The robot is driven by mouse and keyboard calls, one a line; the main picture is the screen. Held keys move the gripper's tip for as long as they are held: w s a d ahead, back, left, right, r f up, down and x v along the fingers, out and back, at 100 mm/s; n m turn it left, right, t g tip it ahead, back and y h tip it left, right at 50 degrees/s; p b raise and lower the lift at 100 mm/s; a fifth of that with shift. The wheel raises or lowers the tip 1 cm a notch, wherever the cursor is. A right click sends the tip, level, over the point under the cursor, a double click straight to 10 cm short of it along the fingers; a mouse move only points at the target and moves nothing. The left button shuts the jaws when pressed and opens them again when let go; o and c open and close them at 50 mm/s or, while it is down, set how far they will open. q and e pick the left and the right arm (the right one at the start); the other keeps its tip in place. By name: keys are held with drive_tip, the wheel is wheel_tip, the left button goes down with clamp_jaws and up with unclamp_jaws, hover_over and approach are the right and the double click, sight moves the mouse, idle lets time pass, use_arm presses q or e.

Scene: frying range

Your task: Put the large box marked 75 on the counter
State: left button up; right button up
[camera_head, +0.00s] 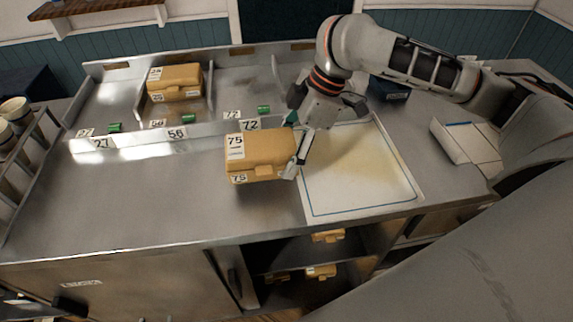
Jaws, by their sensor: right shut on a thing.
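The large tan box marked 75 (262,160) is at the middle of the steel counter (130,205), just left of a white mat. White labels with 75 show on its lid and its front. My right gripper (298,150) is shut on the right end of this box. The box looks upright; I cannot tell whether it touches the counter or hangs slightly above it. My left gripper is not in view.
A white mat with a blue border (355,185) lies right of the box. Another tan box (174,82) stands in a numbered back bay. A white box (468,142) is at the right. More tan boxes (320,271) sit on shelves below. The counter's left front is clear.

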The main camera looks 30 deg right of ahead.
drive_tip(key=shift+f, duration=2.45)
drive_tip(key=shift+f, duration=0.1)
drive_tip(key=o, duration=1.1)
drive_tip(key=v, duration=1.2)
drive_tip(key=shift+s, duration=0.15)
